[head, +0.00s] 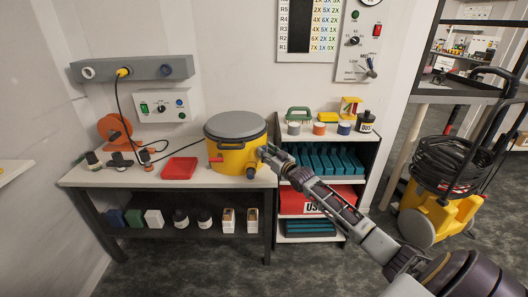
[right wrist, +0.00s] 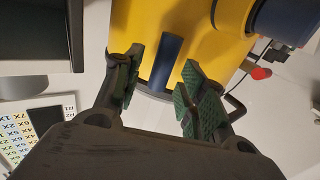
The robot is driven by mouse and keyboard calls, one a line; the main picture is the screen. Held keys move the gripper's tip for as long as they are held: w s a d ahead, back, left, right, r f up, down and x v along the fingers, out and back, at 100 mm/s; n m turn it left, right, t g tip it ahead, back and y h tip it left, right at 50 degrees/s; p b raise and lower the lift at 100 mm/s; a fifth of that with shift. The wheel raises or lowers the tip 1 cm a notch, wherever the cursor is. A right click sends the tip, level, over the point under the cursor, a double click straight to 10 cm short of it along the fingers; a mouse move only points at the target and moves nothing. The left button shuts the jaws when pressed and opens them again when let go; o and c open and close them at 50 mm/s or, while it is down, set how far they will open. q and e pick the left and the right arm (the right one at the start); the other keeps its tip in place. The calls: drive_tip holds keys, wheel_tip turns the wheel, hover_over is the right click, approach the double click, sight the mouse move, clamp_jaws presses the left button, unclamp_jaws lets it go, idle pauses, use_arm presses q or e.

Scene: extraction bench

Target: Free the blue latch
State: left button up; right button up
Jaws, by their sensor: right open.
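A yellow drum (head: 232,159) with a grey lid (head: 235,125) stands at the right part of the bench in the head view. My right gripper (head: 266,154) is at the drum's right side. In the right wrist view the blue latch (right wrist: 163,62) is a short upright bar against the yellow drum wall (right wrist: 185,18). My right gripper (right wrist: 160,80) is open there, with green-padded fingers on either side of the latch and gaps visible. In the head view the arm's end hides the latch. My left gripper does not show.
A red tray (head: 179,168) and an orange reel (head: 115,131) sit left of the drum on the bench (head: 100,178). A shelf unit (head: 320,133) with jars and teal racks stands to the right. A black cable (head: 120,110) hangs from the wall rail.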

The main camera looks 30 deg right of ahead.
drive_tip(key=shift+w, duration=0.55)
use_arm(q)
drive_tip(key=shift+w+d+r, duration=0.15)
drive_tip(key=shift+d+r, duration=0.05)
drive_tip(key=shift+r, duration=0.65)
use_arm(e)
drive_tip(key=shift+w, duration=0.5)
drive_tip(key=shift+c, duration=0.3)
clamp_jaws()
